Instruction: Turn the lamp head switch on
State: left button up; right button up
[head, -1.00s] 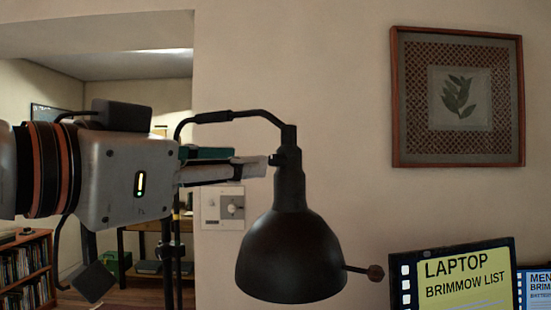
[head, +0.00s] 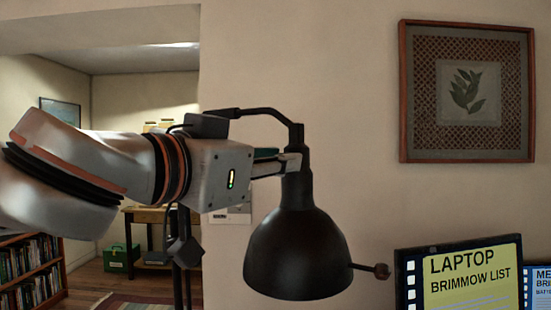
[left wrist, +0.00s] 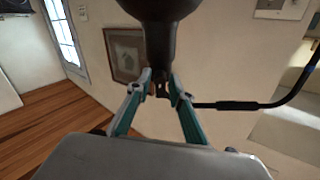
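The lamp has a black bell-shaped shade (head: 298,255) and hangs from a curved black arm (head: 265,112). In the left wrist view, the teal-backed fingers of my left gripper (left wrist: 161,84) stand apart on both sides of a small dark switch piece (left wrist: 161,90) at the lamp's neck (left wrist: 160,50). Whether they touch it is unclear. My right gripper is out of view.
A "Laptop Brimmow List" sign (head: 470,280) stands at lower right, near the knob. A framed leaf picture (head: 467,92) hangs on the wall. A bookshelf (head: 30,275) is at lower left.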

pick_arm(q)
grip_shut()
jog(key=shift+m, duration=0.3)
jog(key=shift+r+m+p, duration=0.1)
jog(key=shift+m+p, duration=1.35)
jog(key=shift+m, duration=7.05)
